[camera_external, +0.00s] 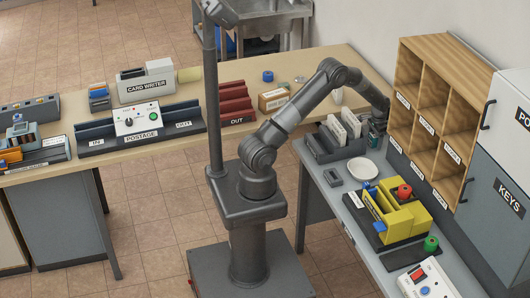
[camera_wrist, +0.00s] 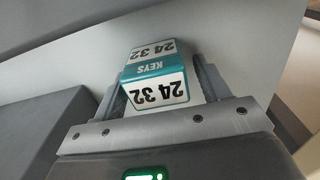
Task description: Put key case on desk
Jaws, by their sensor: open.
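The key case is a white and teal box marked KEYS and 24 32 (camera_wrist: 155,72), seen upside down in the wrist view. It sits between the two fingers of my gripper (camera_wrist: 162,84), which are open on either side of it. Whether either finger touches it I cannot tell. In the external view my gripper (camera_external: 377,128) is low at the back of the grey worktop (camera_external: 345,198), beside the wooden pigeonholes; the case is small and partly hidden there. A wooden-topped desk (camera_external: 222,88) runs along the left and back.
The wooden pigeonholes (camera_external: 432,95) and a KEYS cabinet (camera_external: 497,190) stand close right of my gripper. A grey rack with white cards (camera_external: 335,140), a white dish (camera_external: 362,168) and a yellow holder (camera_external: 397,218) crowd the grey worktop. The postage unit (camera_external: 138,125) stands on the wooden desk.

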